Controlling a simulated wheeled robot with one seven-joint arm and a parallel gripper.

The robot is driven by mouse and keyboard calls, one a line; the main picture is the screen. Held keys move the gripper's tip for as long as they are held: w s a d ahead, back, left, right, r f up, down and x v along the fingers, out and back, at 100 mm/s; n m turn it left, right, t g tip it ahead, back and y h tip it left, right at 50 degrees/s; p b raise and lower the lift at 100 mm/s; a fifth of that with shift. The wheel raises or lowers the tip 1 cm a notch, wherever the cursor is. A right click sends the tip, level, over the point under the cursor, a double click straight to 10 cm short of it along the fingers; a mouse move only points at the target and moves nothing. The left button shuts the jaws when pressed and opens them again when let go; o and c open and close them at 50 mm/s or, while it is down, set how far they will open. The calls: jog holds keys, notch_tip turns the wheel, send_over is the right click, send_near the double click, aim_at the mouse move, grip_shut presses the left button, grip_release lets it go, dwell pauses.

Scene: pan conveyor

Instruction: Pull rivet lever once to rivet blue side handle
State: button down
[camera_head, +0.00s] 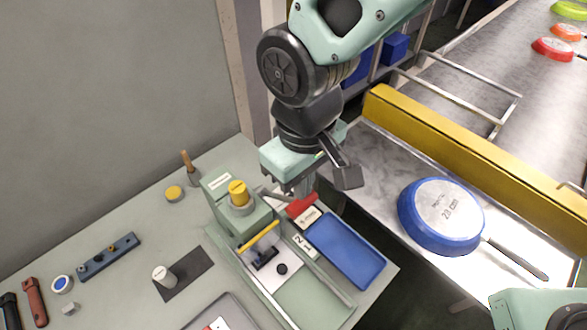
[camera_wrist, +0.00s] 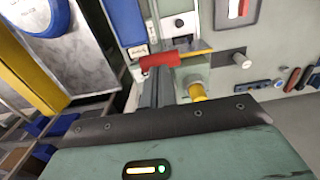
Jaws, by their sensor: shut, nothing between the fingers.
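The rivet press (camera_head: 240,212), pale green with a yellow knob (camera_head: 238,190), stands on the bench. Its lever has a red grip (camera_head: 302,206), also seen in the wrist view (camera_wrist: 160,61). My gripper (camera_head: 298,188) is shut and empty, right at the red grip. In the wrist view its dark fingers (camera_wrist: 155,90) point toward the grip; I cannot tell whether they touch it. A blue pan (camera_head: 440,212) lies upside down on the grey surface at the right, its long dark handle pointing lower right. I cannot make out a blue side handle for certain.
A blue tray (camera_head: 346,252) lies right of the press, beside number labels. A blue block with pegs (camera_head: 108,257), a wooden-handled tool (camera_head: 188,160) and red-handled tools (camera_head: 35,300) are on the left bench. A yellow rail (camera_head: 440,130) separates the conveyor (camera_head: 500,60), which carries coloured pans.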

aim_at(307, 206)
jog(key=shift+f, duration=0.15)
dwell(0.4)
jog(key=shift+s+d+f+b, duration=0.1)
jog(key=shift+f+b, duration=0.5)
jog(key=shift+f, duration=0.25)
jog(key=shift+s+d+f+b, duration=0.15)
jog(key=shift+f+b, duration=0.45)
jog(key=shift+f, duration=0.3)
jog(key=shift+s+d+f+b, duration=0.1)
jog(key=shift+f+b, duration=0.5)
jog(key=shift+f, duration=0.55)
jog(key=shift+d+f, duration=0.1)
jog(key=shift+s+d+f+b, duration=0.25)
jog(key=shift+f+b, duration=0.4)
jog(key=shift+f, duration=0.15)
jog(key=shift+s+d+f+b, duration=0.3)
jog(key=shift+f+b, duration=0.3)
jog(key=shift+f, duration=0.2)
jog(key=shift+s+d+f+b, duration=0.25)
jog(key=shift+f+b, duration=0.4)
jog(key=shift+f, duration=0.15)
notch_tip(307, 206, up, 8)
jog(key=p, duration=0.7)
jog(key=shift+d+p, duration=0.15)
jog(key=shift+p, duration=0.15)
